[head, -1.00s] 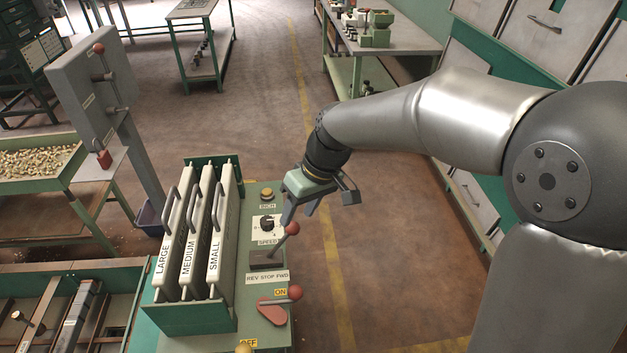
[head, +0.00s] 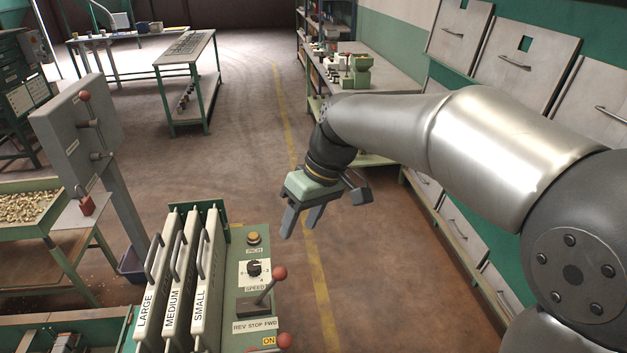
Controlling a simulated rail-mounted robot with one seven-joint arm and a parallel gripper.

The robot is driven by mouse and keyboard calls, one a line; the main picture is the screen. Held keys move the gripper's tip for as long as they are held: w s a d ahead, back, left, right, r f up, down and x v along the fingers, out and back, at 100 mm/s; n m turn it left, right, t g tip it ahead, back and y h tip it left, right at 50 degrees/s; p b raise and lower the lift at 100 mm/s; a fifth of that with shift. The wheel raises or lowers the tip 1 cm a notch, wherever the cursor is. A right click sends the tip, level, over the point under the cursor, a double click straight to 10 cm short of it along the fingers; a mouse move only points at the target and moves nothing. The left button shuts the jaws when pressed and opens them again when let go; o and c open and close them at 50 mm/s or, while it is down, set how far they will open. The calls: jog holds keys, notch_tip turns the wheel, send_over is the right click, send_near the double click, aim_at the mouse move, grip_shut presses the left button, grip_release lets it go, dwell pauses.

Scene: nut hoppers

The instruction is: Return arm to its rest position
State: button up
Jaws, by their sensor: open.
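My gripper (head: 300,228) hangs in the air at the middle of the head view, with its two fingers apart and nothing between them. It points down, to the right of the control panel (head: 240,265) and clear of it in the picture. My arm reaches in from the right edge. The panel has a yellow inch button (head: 253,238), a black speed knob (head: 253,268) and a red-ball lever (head: 279,273) above a REV STOP FWD label. A second red ball (head: 284,341) shows at the bottom, its lever cut off by the frame.
Plates labelled LARGE, MEDIUM and SMALL (head: 205,285) stand left of the panel. A grey lever post (head: 78,130) and a tray of nuts (head: 30,207) are further left. Hoppers with handles (head: 525,55) line the right wall. The floor by the yellow line (head: 322,300) is clear.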

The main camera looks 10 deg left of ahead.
jog(key=s+d+f+m+h, duration=0.1)
jog(key=s+d+f+m, duration=0.2)
jog(key=s+d, duration=0.2)
jog(key=s+d+f+m+t+h, duration=0.1)
jog(key=s+d+f+m, duration=0.2)
jog(key=s+d, duration=0.3)
jog(key=s+d+f+m+h, duration=0.1)
jog(key=s+d+f+m, duration=0.2)
jog(key=d, duration=0.8)
jog(key=s+f, duration=0.1)
jog(key=s, duration=0.1)
jog(key=shift+s+f+m+t+h, duration=0.2)
jog(key=shift+s+m+t+h, duration=0.1)
jog(key=shift+s+h, duration=0.1)
jog(key=shift+a, duration=0.1)
